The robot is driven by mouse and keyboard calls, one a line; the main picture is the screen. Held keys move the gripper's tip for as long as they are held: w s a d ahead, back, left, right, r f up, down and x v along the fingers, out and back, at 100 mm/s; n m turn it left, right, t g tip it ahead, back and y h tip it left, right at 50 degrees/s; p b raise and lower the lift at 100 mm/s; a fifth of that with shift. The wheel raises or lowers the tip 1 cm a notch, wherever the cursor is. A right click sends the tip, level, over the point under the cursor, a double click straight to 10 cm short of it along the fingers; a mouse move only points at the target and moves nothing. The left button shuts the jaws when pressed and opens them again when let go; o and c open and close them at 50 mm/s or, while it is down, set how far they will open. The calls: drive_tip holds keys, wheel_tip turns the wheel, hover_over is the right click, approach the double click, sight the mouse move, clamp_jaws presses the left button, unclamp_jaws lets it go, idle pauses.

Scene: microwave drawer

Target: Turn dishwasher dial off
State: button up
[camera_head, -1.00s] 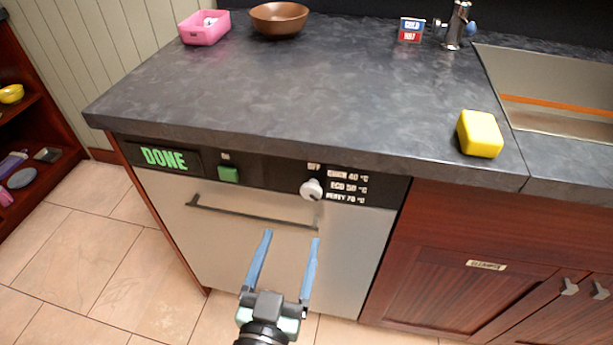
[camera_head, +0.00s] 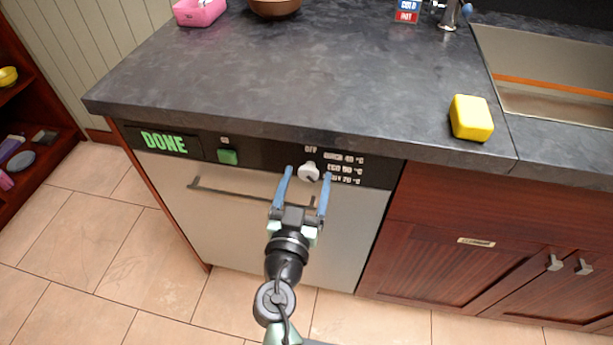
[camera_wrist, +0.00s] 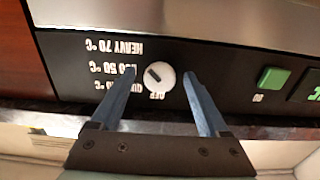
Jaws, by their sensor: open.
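The dishwasher (camera_head: 230,206) is a pale-fronted unit under the counter with a black control strip. Its white dial (camera_head: 307,172) sits on the strip beside the OFF, quick, eco and heavy labels. My gripper (camera_head: 308,172) is open, with one blue finger on each side of the dial. In the wrist view, the dial (camera_wrist: 159,77) lies between the open fingertips (camera_wrist: 160,73), with visible gaps on both sides. A dark pointer mark on the dial slants; exactly which label it faces I cannot tell. The display (camera_head: 164,142) reads DONE in green.
A green button (camera_head: 228,157) is left of the dial, and the door handle (camera_head: 240,190) runs below the strip. The counter (camera_head: 290,80) overhangs above. A yellow block (camera_head: 471,118) stands on it near the sink (camera_head: 550,85).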

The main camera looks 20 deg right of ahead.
drive_tip(key=shift+w+d, duration=0.15)
drive_tip(key=shift+w, duration=0.05)
clamp_jaws()
idle(0.3)
